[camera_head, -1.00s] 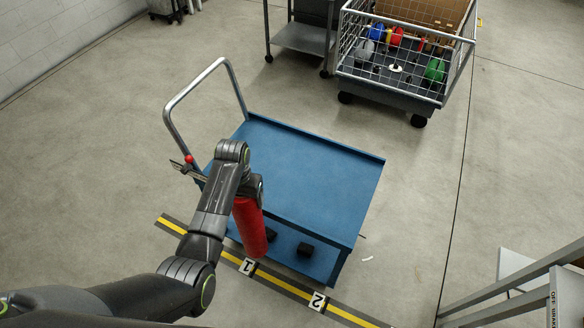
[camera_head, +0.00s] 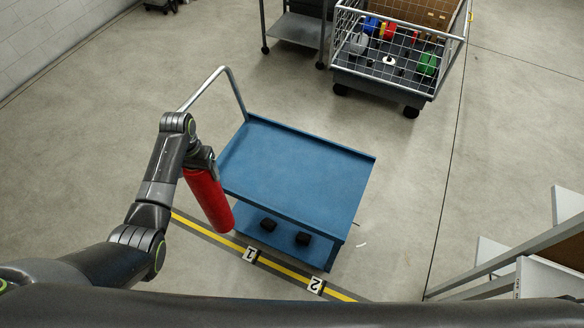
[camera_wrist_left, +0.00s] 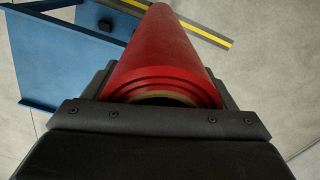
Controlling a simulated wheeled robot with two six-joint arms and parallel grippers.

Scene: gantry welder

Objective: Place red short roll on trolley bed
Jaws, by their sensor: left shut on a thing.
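The red short roll (camera_head: 208,198) hangs tilted from my left gripper (camera_head: 201,166), which is shut on it. In the left wrist view the roll (camera_wrist_left: 165,55) lies between the jaws, with its brown core end nearest the camera. The blue trolley has a flat, empty upper bed (camera_head: 300,170) and a lower shelf. The roll is in front of the trolley's left side in the head view, beside the near left corner of the bed and not over its middle. My right gripper is not in view.
The trolley's grey push handle (camera_head: 238,92) rises at the far left. A wire cage cart (camera_head: 380,85) with coloured spools stands behind. A grey frame (camera_head: 500,268) is at the right. Yellow-black floor tape runs in front.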

